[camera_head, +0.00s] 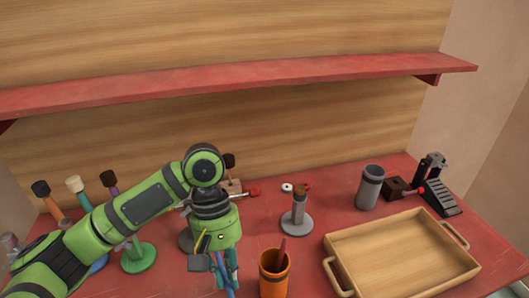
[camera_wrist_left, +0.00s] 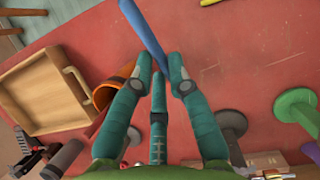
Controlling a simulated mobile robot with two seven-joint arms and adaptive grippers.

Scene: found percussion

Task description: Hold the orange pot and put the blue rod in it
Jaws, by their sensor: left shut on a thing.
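My left gripper (camera_head: 229,275) points down over the red table, shut on the blue rod (camera_wrist_left: 147,36). In the left wrist view, the left gripper's teal fingertips (camera_wrist_left: 162,78) close around one end of the rod, and the rest sticks out beyond them. In the left wrist view the orange pot (camera_wrist_left: 101,93) is partly hidden behind a finger. My right gripper is not in view.
A wooden tray (camera_head: 345,285) lies to the right. A grey stand (camera_head: 297,221), a grey cylinder (camera_head: 370,188) and a black pedal (camera_head: 437,187) stand behind. Several coloured stands are at left, including a green one (camera_head: 138,259). A red shelf (camera_head: 250,78) crosses above.

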